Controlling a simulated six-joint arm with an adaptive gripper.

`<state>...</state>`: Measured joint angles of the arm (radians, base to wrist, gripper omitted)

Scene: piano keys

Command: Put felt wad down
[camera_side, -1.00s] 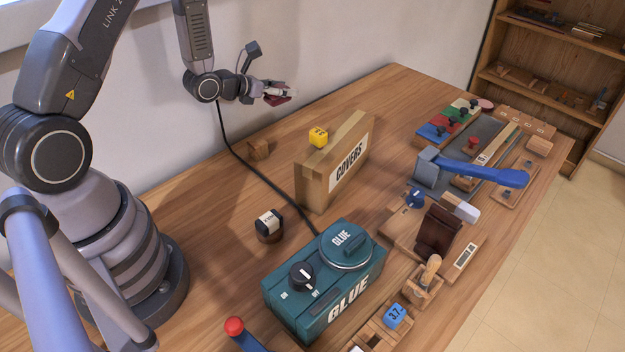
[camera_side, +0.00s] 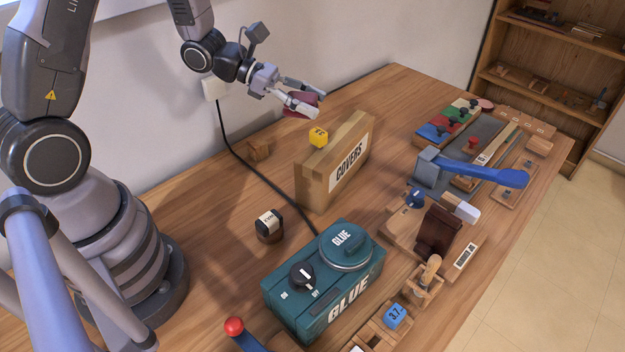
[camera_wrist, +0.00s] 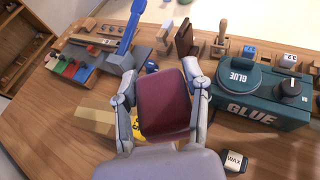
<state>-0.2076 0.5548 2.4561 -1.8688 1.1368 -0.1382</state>
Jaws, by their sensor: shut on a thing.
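The felt wad (camera_wrist: 162,102) is a dark red, roughly square pad. My gripper (camera_wrist: 160,85) is shut on it, with one finger on each side, in the wrist view. In the side view my gripper (camera_side: 310,101) holds the wad (camera_side: 298,103) in the air behind and above the COVERS box (camera_side: 336,160). The wad is partly hidden by the fingers there. It touches nothing but the gripper.
The teal GLUE box (camera_side: 325,290) stands in front, beside a dark wax tin (camera_side: 269,226). A blue-handled lever (camera_side: 480,172) and the coloured blocks (camera_side: 447,120) are at right. The table between box and wall is mostly clear.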

